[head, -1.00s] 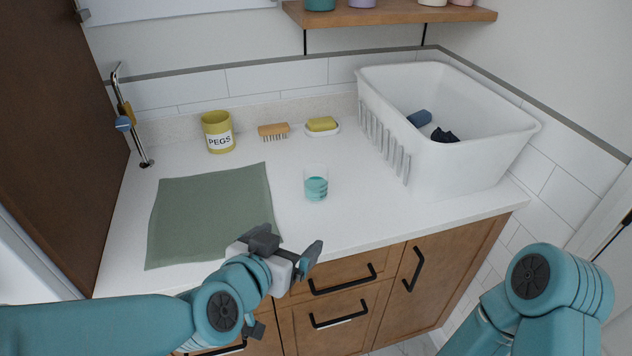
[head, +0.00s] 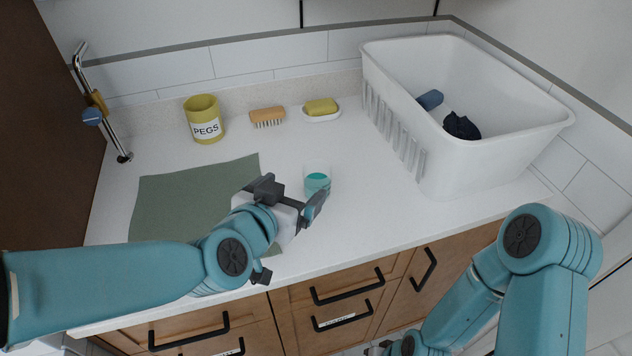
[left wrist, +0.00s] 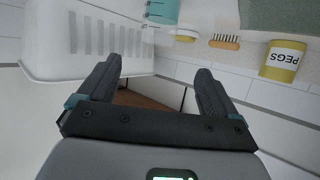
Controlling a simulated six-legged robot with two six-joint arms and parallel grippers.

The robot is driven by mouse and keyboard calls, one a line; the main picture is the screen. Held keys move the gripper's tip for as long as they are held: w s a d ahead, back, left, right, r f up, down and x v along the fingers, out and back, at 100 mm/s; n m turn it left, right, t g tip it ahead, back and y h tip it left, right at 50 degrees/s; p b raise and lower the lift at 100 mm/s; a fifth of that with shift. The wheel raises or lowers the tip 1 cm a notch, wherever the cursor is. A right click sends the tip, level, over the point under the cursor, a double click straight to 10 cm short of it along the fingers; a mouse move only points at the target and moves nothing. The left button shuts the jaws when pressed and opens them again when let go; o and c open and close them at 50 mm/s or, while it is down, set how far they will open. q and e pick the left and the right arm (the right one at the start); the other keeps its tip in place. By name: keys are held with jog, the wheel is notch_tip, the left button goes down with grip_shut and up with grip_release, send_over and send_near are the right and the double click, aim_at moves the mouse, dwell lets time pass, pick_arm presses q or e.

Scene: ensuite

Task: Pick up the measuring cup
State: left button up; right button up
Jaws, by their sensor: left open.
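The measuring cup (head: 317,180) is a small clear cup with teal liquid in it, upright on the white counter. It also shows in the left wrist view (left wrist: 162,10), cut off by the top edge. My left gripper (head: 293,195) is open and empty, just in front and left of the cup in the head view, apart from it as far as I can tell. Its two dark fingers show in the left wrist view (left wrist: 155,85) with nothing between them. My right arm shows at the lower right; its gripper is mostly out of frame, so its jaws cannot be judged.
A green cloth (head: 165,205) lies left of the cup. A yellow PEGS pot (head: 204,120), a brush (head: 267,117) and a soap dish (head: 321,114) stand behind. A white basket (head: 470,165) with dark items is at right. A tap (head: 108,125) stands at left.

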aim_at(323, 165)
pick_arm(q)
jog(key=x, duration=1.3)
jog(key=shift+w+d+f, duration=0.15)
jog(key=shift+d+f, duration=0.05)
jog(key=shift+d, duration=0.1)
jog(key=c, duration=1.1)
